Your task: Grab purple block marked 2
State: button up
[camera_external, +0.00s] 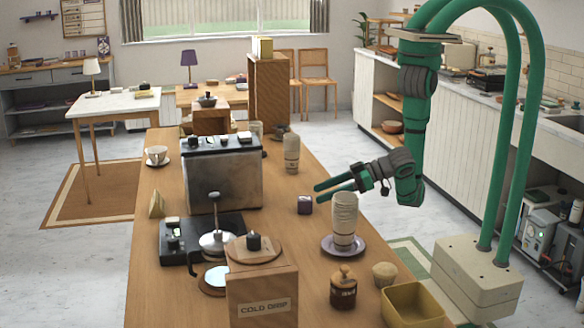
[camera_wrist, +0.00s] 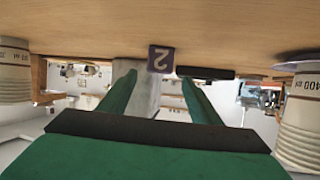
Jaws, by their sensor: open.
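The purple block (camera_external: 305,205) is small and dark and stands on the wooden counter, right of the silver machine. In the wrist view, which looks upside down, the purple block (camera_wrist: 161,59) shows a pale 2 on its face. My gripper (camera_external: 330,185) is open and empty, with its green fingers pointing left, above and near the block. In the wrist view the fingers of my gripper (camera_wrist: 160,85) spread to either side of the block, which appears beyond their tips. I cannot tell the exact gap.
A stack of pale cups (camera_external: 344,222) on a purple saucer (camera_external: 343,247) stands close below my gripper. Another cup stack (camera_external: 291,153) is farther back. The silver machine (camera_external: 222,172) is to the left. The counter (camera_external: 285,225) is clear just around the block.

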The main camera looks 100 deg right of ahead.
aim_at(293, 211)
jog(key=shift+x, duration=5.3)
jog(key=shift+d+r, duration=0.1)
jog(key=shift+d, duration=0.05)
jog(key=c, duration=1.1)
